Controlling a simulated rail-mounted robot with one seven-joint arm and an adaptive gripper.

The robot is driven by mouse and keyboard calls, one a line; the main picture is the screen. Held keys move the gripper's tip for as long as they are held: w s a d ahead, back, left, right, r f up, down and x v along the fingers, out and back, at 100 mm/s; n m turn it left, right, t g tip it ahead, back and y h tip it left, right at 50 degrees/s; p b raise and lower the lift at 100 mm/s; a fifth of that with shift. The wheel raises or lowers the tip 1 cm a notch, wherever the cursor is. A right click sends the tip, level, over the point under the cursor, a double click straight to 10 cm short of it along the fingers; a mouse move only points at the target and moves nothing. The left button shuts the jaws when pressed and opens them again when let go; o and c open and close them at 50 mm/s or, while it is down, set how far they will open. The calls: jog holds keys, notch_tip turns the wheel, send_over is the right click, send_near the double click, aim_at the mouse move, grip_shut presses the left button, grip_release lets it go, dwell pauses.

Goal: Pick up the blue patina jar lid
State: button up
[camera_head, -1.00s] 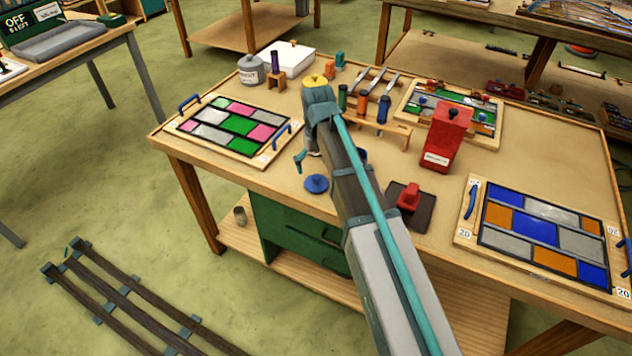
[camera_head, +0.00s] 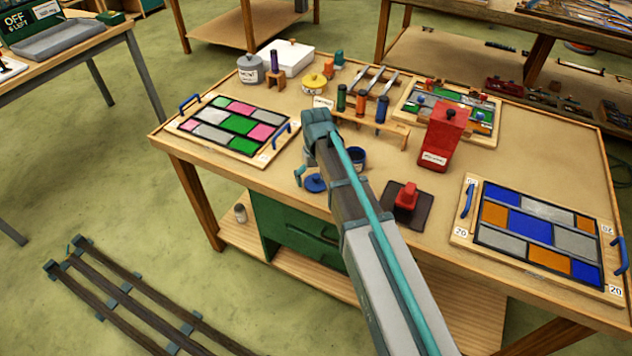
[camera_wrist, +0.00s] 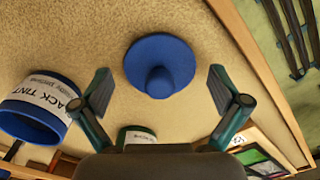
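The blue lid (camera_head: 314,184) lies on the workbench near its front edge, partly hidden by my arm in the head view. In the wrist view the lid (camera_wrist: 172,58) shows whole, a round disc with a knob facing the camera. My gripper (camera_wrist: 160,78) is open and empty, with one finger on each side of the lid in the picture; I see no contact. An open blue jar (camera_wrist: 38,108) with a label reading "ACK TINT" stands to the left of the lid in the wrist view. In the head view this jar (camera_head: 359,158) is partly behind my arm.
A pink-and-green panel (camera_head: 232,128) lies left of my arm. A red box (camera_head: 440,142), a red-handled block (camera_head: 407,199) and a blue-and-orange panel (camera_head: 530,228) are to the right. Yellow (camera_head: 314,84) and grey (camera_head: 250,70) lidded jars stand farther back.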

jog(key=c, duration=1.1)
jog(key=shift+s, duration=0.1)
